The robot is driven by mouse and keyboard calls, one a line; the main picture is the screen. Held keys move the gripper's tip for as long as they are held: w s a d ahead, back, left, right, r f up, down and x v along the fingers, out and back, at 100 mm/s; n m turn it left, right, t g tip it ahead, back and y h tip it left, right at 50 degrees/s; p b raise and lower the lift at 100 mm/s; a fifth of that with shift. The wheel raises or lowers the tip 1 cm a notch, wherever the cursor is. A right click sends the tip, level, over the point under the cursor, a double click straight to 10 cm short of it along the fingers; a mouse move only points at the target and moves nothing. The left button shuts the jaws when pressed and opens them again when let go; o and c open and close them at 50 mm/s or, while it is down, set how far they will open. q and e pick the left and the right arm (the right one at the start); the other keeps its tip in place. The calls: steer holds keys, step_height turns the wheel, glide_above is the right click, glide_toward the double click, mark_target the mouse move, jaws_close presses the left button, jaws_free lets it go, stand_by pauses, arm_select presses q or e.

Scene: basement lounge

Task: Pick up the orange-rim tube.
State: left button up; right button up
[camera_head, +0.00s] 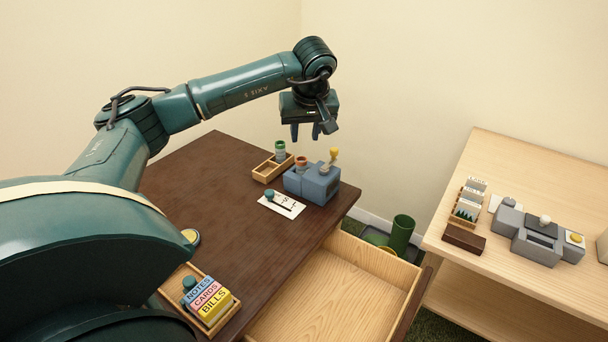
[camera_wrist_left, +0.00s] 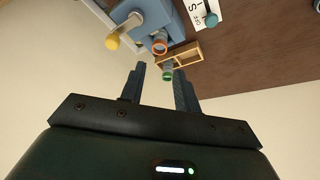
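The orange-rim tube (camera_head: 301,161) stands in the blue-grey block device (camera_head: 318,185) on the dark brown table; in the left wrist view its orange rim (camera_wrist_left: 159,47) shows beside the device. A green-rim tube (camera_head: 280,150) stands in a small wooden tray (camera_head: 262,173) just left of the device; it also shows in the left wrist view (camera_wrist_left: 168,75). My left gripper (camera_head: 306,133) hangs above and behind these tubes, pointing down. Its fingers (camera_wrist_left: 160,85) are apart with nothing between them. My right gripper is in neither view.
A yellow-knobbed lever (camera_head: 333,155) rises from the device. A white card with a dark teal-knobbed item (camera_head: 281,203) lies in front. An open drawer (camera_head: 335,287) juts out right of the table (camera_head: 215,215). A holder with labelled boxes (camera_head: 208,299) sits at the near edge.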

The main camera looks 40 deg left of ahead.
arm_select(q)
glide_above(302, 160)
steer(key=s+d, duration=0.2)
step_height(302, 160, down, 5)
steer(key=shift+w+f, duration=0.15)
steer(key=shift+f, duration=0.05)
steer(key=shift+b+x, duration=0.45)
steer(key=shift+x, duration=2.3)
steer(key=shift+w+a+r, duration=0.1)
steer(key=c, duration=0.6)
